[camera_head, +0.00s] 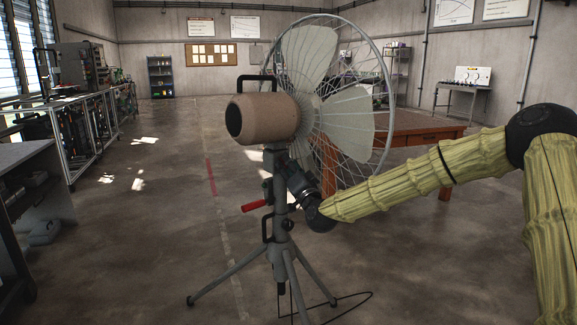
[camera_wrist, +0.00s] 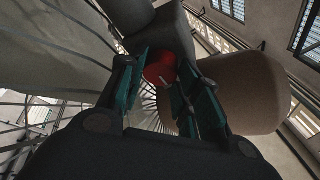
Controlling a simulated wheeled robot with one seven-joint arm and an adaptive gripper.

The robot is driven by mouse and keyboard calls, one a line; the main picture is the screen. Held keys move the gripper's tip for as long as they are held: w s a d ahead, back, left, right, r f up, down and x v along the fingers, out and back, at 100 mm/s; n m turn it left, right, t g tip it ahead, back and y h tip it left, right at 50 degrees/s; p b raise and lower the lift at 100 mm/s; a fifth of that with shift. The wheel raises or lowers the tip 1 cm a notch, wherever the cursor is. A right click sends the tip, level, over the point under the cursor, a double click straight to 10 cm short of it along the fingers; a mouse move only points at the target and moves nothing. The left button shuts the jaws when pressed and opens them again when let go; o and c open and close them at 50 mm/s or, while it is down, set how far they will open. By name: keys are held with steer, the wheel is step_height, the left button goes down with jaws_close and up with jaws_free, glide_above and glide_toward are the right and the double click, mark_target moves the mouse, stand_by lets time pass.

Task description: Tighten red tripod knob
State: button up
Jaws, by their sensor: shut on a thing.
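The red knob (camera_wrist: 158,72) shows in the wrist view at the upper middle, against the grey head of the tripod (camera_head: 279,235). My gripper (camera_wrist: 162,66) has its teal-sided fingers on either side of the knob and is shut on it. In the head view my gripper (camera_head: 279,174) reaches up to the tripod just below the fan, and I cannot make out the knob there. The tripod stands upright on splayed legs and carries the large fan (camera_head: 268,118) with its tan motor housing. A red-handled crank (camera_head: 255,206) sticks out lower on the left of the column.
A wooden table (camera_head: 415,130) stands behind the fan at right. A workbench row (camera_head: 90,130) lines the left wall, and a grey bench (camera_head: 30,160) is nearer. A thin black cable (camera_head: 350,296) lies by the tripod's feet. The floor at left of the tripod is open.

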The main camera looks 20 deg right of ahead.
steer(key=shift+m+h, duration=0.4)
steer(key=shift+m, duration=0.2)
steer(key=o, duration=0.8)
steer(key=shift+d, duration=0.1)
steer(key=shift+c, duration=0.2)
steer(key=shift+s, duration=0.1)
steer(key=v, duration=1.1)
steer(key=shift+s, duration=0.4)
steer(key=shift+d, duration=0.1)
